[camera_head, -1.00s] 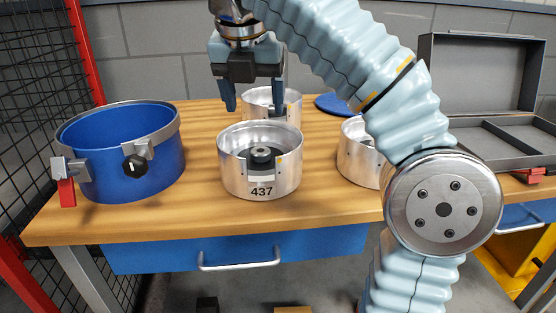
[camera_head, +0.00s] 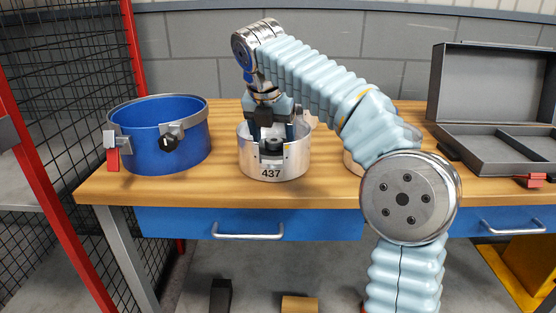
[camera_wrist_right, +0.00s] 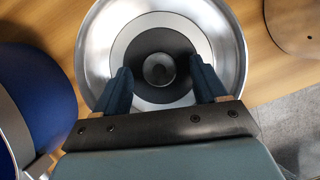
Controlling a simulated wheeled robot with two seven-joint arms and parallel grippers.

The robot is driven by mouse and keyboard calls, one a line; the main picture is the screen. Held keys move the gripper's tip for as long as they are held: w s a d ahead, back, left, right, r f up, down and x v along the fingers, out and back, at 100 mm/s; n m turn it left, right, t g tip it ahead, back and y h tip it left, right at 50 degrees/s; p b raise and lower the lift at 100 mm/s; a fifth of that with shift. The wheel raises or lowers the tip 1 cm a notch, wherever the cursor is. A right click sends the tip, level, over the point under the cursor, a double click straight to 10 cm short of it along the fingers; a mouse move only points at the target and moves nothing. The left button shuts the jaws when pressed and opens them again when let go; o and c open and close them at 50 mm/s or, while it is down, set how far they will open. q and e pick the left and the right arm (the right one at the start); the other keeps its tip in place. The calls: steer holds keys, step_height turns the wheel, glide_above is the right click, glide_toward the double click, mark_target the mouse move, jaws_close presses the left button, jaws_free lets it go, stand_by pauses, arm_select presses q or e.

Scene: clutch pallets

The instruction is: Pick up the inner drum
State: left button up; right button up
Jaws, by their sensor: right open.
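The silver drum marked 437 (camera_head: 272,166) stands upright on the wooden bench. It has an open top, with a dark hub in its middle. In the right wrist view the drum (camera_wrist_right: 232,45) is seen from above, its dark round hub (camera_wrist_right: 160,69) near the centre. My right gripper (camera_head: 273,136) points down over the drum's opening. Its fingers (camera_wrist_right: 160,75) are open, one on each side of the hub. I cannot tell whether they touch it or how deep they reach. My left gripper is not in view.
A blue drum (camera_head: 160,145) with a metal rim and red-tabbed latch stands at left. Another silver drum (camera_head: 352,163) is partly hidden by my right arm. A grey open case (camera_head: 480,152) lies at right. Bare bench lies between the blue and silver drums.

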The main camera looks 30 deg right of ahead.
steer(key=shift+w+f, duration=0.1)
steer(key=shift+f, duration=0.1)
jaws_close()
stand_by(0.3)
stand_by(0.9)
steer(key=shift+r, duration=0.25)
